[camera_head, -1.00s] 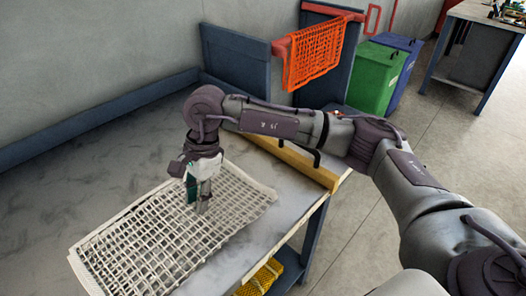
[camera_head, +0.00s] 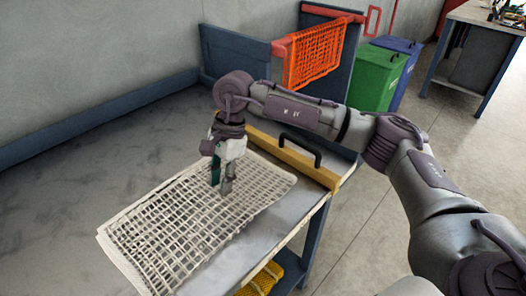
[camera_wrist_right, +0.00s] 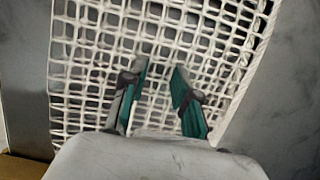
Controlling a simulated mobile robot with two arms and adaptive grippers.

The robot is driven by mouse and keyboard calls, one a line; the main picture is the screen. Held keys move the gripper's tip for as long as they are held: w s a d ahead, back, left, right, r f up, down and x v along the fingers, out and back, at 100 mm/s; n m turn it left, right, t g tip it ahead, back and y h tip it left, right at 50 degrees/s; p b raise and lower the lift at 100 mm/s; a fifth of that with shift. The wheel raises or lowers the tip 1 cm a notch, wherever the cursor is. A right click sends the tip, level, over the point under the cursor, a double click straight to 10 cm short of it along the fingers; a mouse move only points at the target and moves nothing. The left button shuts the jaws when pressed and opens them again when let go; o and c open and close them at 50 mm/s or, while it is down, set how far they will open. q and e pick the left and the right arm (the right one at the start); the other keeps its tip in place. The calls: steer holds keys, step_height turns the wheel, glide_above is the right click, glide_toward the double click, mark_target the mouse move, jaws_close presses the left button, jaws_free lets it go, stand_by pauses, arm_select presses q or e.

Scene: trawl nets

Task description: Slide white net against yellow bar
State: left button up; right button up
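The white net (camera_head: 165,232) lies flat on the grey table, a little askew. My right gripper (camera_head: 226,194) points down onto the net's middle-far part. In the right wrist view its two green-sided fingers (camera_wrist_right: 160,72) are apart, with the white net (camera_wrist_right: 95,50) beneath them; contact with the mesh is hard to tell. The yellow bar (camera_head: 322,174), with a black handle, lies along the table's far right edge. A strip of bare table shows between it and the net's nearest edge. A yellow-brown strip (camera_wrist_right: 22,168) shows at the wrist view's lower left. My left gripper is out of view.
The grey table (camera_head: 60,200) is clear left of the net, with a blue rim (camera_head: 90,118) along the wall. An orange net (camera_head: 314,52) hangs on a red rail beyond. Green (camera_head: 376,78) and blue bins stand behind. Yellow netting (camera_head: 262,280) lies on the lower shelf.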

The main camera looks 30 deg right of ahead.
steer(key=shift+w+d, duration=0.3)
steer(key=shift+d, duration=0.65)
steer(key=shift+w+d+b, duration=0.3)
steer(key=shift+d, duration=0.5)
steer(key=shift+r, duration=0.15)
step_height(320, 180, up, 4)
steer(key=p, duration=0.2)
steer(key=shift+r+p, duration=0.1)
steer(key=shift+p, duration=0.25)
step_height(320, 180, up, 2)
steer(key=shift+p, duration=0.6)
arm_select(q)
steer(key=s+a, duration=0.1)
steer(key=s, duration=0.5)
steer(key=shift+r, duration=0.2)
arm_select(e)
steer(key=shift+r, duration=0.3)
